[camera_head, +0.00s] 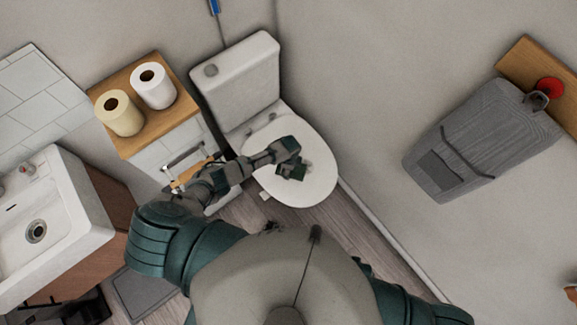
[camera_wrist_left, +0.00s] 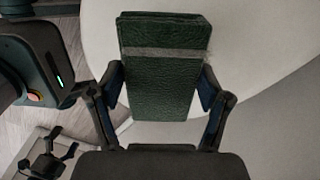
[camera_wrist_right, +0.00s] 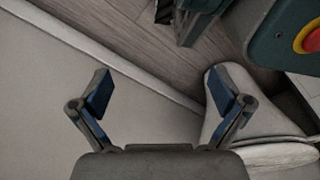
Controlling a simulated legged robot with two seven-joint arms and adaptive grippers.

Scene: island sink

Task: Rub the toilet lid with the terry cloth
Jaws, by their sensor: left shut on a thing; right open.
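The toilet lid (camera_head: 308,188) is white, shut and lies flat on the toilet below the cistern. My left gripper (camera_head: 291,165) is over the lid in the head view. In the left wrist view my left gripper (camera_wrist_left: 163,95) is shut on the dark green terry cloth (camera_wrist_left: 160,75), which is folded into a thick pad with a lighter band. The cloth shows small and dark over the lid in the head view (camera_head: 298,172). Whether it touches the lid I cannot tell. My right gripper (camera_wrist_right: 163,95) is open and empty, and is out of sight in the head view.
A wooden-topped cabinet (camera_head: 150,128) with two paper rolls (camera_head: 153,86) stands left of the toilet. A sink (camera_head: 45,225) is at the far left. A grey towel (camera_head: 480,140) hangs on the right wall. A toilet brush handle or blue-tipped rod (camera_head: 214,7) is behind the cistern.

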